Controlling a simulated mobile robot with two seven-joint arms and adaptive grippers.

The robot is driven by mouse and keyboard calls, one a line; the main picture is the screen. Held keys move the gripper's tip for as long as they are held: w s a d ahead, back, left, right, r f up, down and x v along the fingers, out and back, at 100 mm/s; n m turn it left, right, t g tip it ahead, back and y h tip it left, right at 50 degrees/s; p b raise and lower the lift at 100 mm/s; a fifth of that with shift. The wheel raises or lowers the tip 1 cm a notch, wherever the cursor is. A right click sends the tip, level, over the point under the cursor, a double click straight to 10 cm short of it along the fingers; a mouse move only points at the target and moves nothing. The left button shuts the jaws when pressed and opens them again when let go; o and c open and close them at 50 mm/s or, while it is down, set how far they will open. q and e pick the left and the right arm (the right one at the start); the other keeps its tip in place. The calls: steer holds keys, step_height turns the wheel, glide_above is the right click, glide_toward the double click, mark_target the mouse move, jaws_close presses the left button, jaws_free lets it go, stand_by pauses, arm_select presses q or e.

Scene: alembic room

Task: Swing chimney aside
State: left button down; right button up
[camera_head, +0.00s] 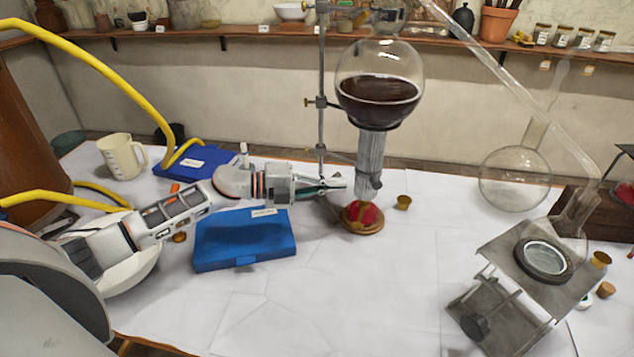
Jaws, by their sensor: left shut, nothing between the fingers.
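The chimney (370,155) is a grey upright metal cylinder directly under a round glass flask (379,75) of dark liquid. A small grey fitting shows at its lower right. Below it is a red and yellow rounded thing on a wooden base (362,220). My left arm reaches in from the left over the table. My left gripper (340,184) is shut and empty, its tips just left of the chimney's lower end, by the stand rod (321,110). I cannot tell whether the tips touch the chimney. My right gripper is not in view.
A blue case (244,238) lies below my left forearm, with another blue case (195,161) behind it. A lab jack (515,285) carries a receiving flask (575,225) at right. A glass tube (510,85) slopes down to it. The table's front middle (350,300) is clear.

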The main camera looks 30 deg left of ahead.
mark_target(371, 183)
arm_select(q)
steer(key=x, duration=0.4)
steer(key=shift+w+d, duration=0.15)
steer(key=shift+p+x, duration=0.3)
steer(key=shift+x, duration=0.45)
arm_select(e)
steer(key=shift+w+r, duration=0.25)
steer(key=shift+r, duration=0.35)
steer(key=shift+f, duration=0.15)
arm_select(q)
steer(key=shift+w, duration=0.1)
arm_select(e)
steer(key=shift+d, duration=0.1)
